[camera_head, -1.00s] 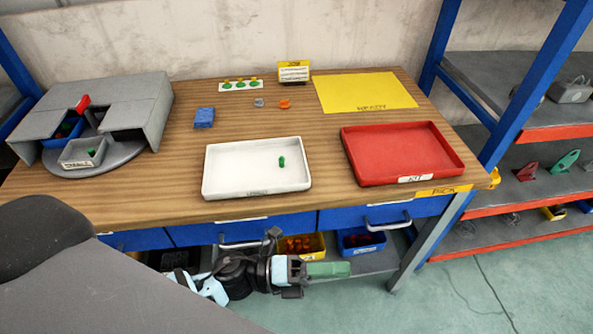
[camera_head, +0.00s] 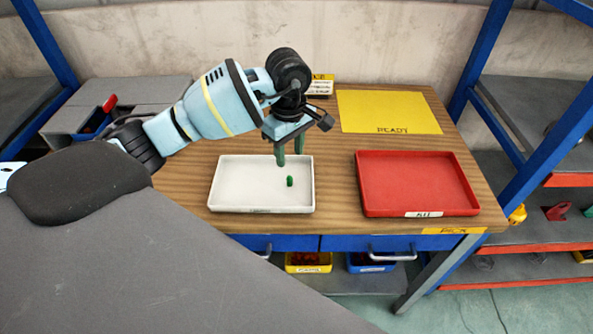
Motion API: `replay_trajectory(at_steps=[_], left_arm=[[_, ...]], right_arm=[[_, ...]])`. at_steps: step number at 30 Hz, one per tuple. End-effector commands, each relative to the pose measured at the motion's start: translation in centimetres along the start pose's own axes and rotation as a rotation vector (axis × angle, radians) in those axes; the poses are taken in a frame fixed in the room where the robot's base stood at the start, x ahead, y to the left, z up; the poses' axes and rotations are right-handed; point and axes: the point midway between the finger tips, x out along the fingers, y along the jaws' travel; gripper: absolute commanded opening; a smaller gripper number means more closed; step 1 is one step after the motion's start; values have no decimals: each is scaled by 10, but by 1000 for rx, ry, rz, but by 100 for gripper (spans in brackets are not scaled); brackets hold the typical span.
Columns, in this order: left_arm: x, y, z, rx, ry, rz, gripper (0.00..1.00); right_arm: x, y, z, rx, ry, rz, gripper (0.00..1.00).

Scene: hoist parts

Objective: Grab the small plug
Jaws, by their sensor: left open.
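A small green plug (camera_head: 290,181) stands in the right half of the white tray (camera_head: 235,185) on the wooden bench. My left gripper (camera_head: 290,160) is above the tray's back right part, with its two green fingers pointing down. The fingers are apart with nothing between them. The plug is just in front of and below the fingertips in the picture, and I see no contact. My right gripper is not in view.
A red tray (camera_head: 415,180) stands empty to the right, with a yellow mat (camera_head: 388,112) behind it. My left arm hides much of the bench's left side. A grey housing (camera_head: 75,121) stands at the far left. Blue shelving (camera_head: 520,140) stands to the right.

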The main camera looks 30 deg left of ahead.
Motion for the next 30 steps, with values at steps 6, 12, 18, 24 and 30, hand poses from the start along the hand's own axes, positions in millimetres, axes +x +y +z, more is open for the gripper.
replay_trajectory(at_steps=[6,12,18,24,30], left_arm=[[4,0,0,-1,-1,-3,41],[22,-1,1,-2,-4,-3,41],[28,0,1,-2,-4,0,41],[48,-2,3,-2,-6,0,41],[73,-2,3,-3,-4,-1,41]], right_arm=[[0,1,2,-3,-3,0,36],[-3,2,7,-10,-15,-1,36],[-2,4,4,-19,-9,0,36],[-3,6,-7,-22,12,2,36],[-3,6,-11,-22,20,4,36]])
